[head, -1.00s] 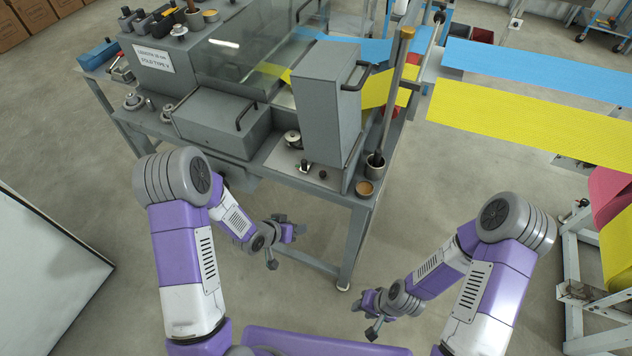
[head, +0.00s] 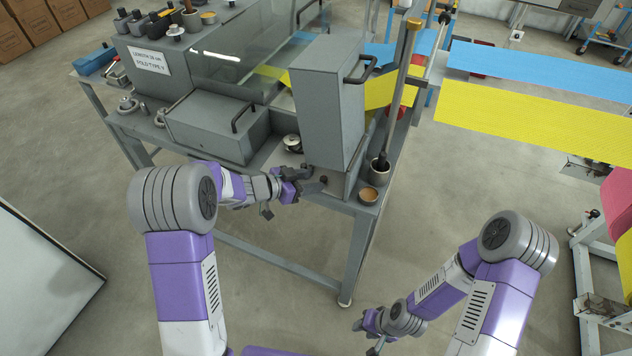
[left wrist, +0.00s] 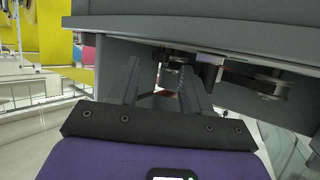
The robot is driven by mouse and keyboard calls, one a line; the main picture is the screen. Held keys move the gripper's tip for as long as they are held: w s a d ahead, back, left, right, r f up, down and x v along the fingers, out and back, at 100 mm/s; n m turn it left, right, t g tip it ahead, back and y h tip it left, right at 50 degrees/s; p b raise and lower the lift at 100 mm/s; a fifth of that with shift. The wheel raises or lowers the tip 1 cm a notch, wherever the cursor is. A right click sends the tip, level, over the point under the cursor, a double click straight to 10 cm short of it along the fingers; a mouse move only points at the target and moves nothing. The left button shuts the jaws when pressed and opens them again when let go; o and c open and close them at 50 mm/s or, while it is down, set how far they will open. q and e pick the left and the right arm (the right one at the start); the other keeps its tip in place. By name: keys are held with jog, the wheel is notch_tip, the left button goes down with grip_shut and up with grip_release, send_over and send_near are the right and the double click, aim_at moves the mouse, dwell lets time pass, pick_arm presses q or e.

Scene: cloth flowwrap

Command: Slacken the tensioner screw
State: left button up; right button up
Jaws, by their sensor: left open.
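My left gripper (head: 312,179) is at the front edge of the grey machine's table, below the tall grey box. In the left wrist view its two fingers (left wrist: 158,86) stand apart with a gap between them. A small dark fitting (left wrist: 174,72), possibly the tensioner screw, shows just beyond the fingers under the machine's overhang; I cannot tell if a finger touches it. Beside it are a dark bracket (left wrist: 208,66) and a belt on a round pulley (left wrist: 268,87). My right gripper (head: 368,326) hangs low in front of the table, small, its jaws unclear.
The tall grey box (head: 330,105) stands just above my left gripper. A brown cup (head: 369,195) and a pot holding a upright rod (head: 380,164) stand to its right. A round metal part (head: 292,143) lies behind. The floor in front of the table is clear.

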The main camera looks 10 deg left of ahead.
aim_at(323, 180)
pick_arm(q)
jog(key=shift+x, duration=1.2)
grip_shut()
jog(key=shift+b, duration=0.35)
